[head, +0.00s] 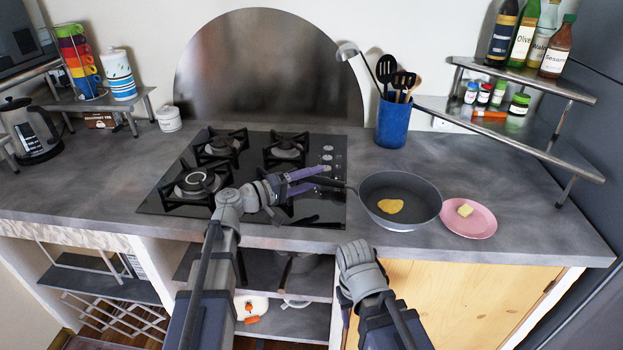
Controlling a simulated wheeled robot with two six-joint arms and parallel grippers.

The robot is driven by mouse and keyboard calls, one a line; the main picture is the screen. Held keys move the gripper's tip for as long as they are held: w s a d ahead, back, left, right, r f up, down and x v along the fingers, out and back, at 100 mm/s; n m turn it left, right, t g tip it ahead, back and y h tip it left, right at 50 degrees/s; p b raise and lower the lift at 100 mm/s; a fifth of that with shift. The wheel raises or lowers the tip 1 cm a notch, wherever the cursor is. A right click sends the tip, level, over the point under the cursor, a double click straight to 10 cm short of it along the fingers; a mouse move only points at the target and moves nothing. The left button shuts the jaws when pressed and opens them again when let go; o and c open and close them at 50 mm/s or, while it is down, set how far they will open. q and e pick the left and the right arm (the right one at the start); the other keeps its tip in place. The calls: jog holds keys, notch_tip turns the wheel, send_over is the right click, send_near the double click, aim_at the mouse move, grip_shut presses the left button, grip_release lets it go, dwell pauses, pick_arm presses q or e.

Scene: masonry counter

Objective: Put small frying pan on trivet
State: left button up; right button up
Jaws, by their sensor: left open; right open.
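The small frying pan (428,207), dark grey inside with a yellow patch of food (390,206), sits on the counter right of the hob. Its dark handle (338,183) points left over the hob's right edge. My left gripper (320,177) is open, its purple fingers at the handle's end; whether they touch it I cannot tell. The black pan supports on the hob look like the trivets: front left (195,184), back left (220,146) and back right (285,150); all bear no pan. My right gripper (358,258) is low at the counter's front edge, its fingertips hidden.
A pink plate (480,222) with a butter-like block (465,210) stands close right of the pan. A blue utensil pot (393,122) is behind it. A stepped shelf (540,135) with bottles and jars fills the back right.

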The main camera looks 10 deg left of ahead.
pick_arm(q)
jog(key=v, duration=1.2)
jog(key=shift+a, duration=0.1)
